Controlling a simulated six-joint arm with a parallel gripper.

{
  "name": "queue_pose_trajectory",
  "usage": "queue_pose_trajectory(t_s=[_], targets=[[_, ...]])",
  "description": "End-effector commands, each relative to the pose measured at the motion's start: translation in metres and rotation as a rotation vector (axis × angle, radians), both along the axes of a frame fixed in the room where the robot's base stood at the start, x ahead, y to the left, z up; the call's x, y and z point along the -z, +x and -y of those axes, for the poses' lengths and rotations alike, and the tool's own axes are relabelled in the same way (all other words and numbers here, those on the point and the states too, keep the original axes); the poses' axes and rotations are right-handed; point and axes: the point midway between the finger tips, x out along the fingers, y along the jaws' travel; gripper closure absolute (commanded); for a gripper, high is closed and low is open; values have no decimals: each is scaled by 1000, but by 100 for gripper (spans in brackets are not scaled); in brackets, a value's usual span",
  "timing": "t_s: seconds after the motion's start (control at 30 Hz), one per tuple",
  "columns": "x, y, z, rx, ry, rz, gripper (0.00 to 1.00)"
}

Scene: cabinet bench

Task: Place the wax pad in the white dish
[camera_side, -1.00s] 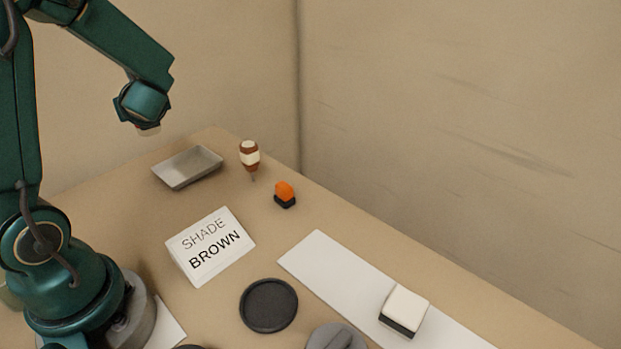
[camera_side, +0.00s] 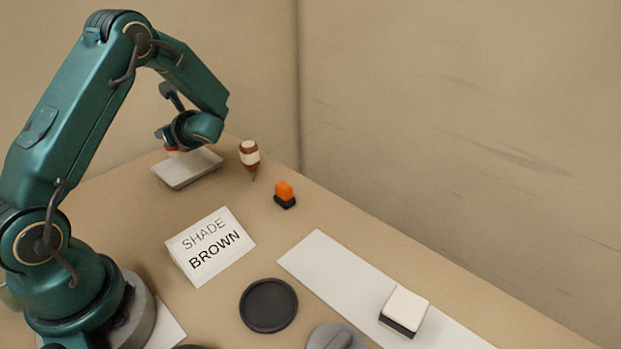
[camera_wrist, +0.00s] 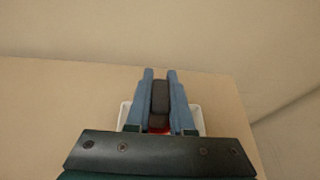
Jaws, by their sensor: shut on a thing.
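The white dish (camera_side: 180,181) is a shallow rectangular tray at the back of the bench. Its pale rim also shows around my fingers in the wrist view (camera_wrist: 125,117). My gripper (camera_side: 172,153) is over the dish in the side view, with its fingertips mostly hidden. In the wrist view its two blue fingers (camera_wrist: 160,85) are shut on a dark block with a red part, which looks like the wax pad (camera_wrist: 159,98). A bit of red shows under my wrist in the side view. The gap between the pad and the dish floor cannot be told.
A SHADE BROWN sign (camera_side: 210,246), a round black dish (camera_side: 268,305), a white strip (camera_side: 325,262) and a white-topped block (camera_side: 405,308) are nearer the front.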

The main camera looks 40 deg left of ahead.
Motion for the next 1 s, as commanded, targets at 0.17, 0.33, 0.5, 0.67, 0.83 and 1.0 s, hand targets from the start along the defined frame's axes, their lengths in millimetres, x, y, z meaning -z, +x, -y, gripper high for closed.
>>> queue_pose_trajectory(t_s=[0.17,0.33,0.5,0.67,0.83,1.0], targets=[[8,11,3,0,-1,-1,100],[25,11,4,0,-2,-6,100],[44,11,4,1,-2,-4,100],[48,11,4,0,-2,0,100],[48,11,4,0,-2,0,100],[49,11,4,1,-2,0,53]])
